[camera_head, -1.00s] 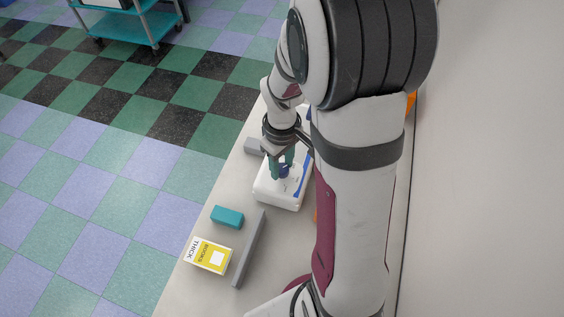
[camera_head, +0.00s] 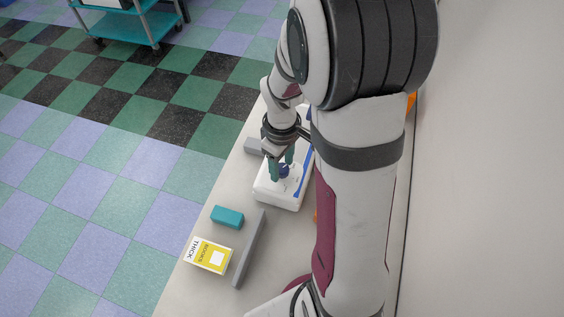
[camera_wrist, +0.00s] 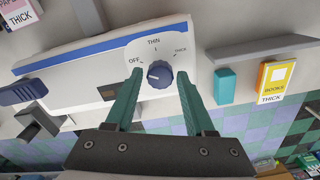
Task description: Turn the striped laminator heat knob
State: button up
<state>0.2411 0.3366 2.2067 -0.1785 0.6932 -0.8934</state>
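The white laminator (camera_head: 277,197) with a blue stripe lies on the counter, partly hidden by my arm in the head view; it also shows in the wrist view (camera_wrist: 85,68). Its dark blue round heat knob (camera_wrist: 160,74) sits on a white dial panel marked OFF, THIN and THICK. A light mark shows on the knob's left side, towards OFF. The knob also shows in the head view (camera_head: 284,170). My gripper (camera_wrist: 159,75) has its teal fingers on either side of the knob, with small gaps visible. It is open; it also shows in the head view (camera_head: 281,164).
A teal block (camera_head: 227,216), a long grey bar (camera_head: 250,248) and a yellow-and-white box (camera_head: 208,256) marked BOOKS and THICK lie nearer on the counter. A grey block (camera_head: 253,145) lies beyond the laminator near the counter edge. A teal cart (camera_head: 145,28) stands on the floor.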

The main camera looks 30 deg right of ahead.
aim_at(282, 168)
jog(key=shift+o, duration=1)
notch_tip(282, 168, up, 16)
jog(key=shift+f, duration=0.15)
jog(key=s+a+f+m+y, duration=0.1)
jog(key=s+a+m, duration=0.4)
jog(key=s, duration=0.3)
jog(key=s+a+f+m, duration=0.2)
jog(key=s+a+m, duration=0.3)
jog(key=s, duration=0.4)
jog(key=shift+a+m+y, duration=0.4)
jog(key=shift+s+f, duration=0.1)
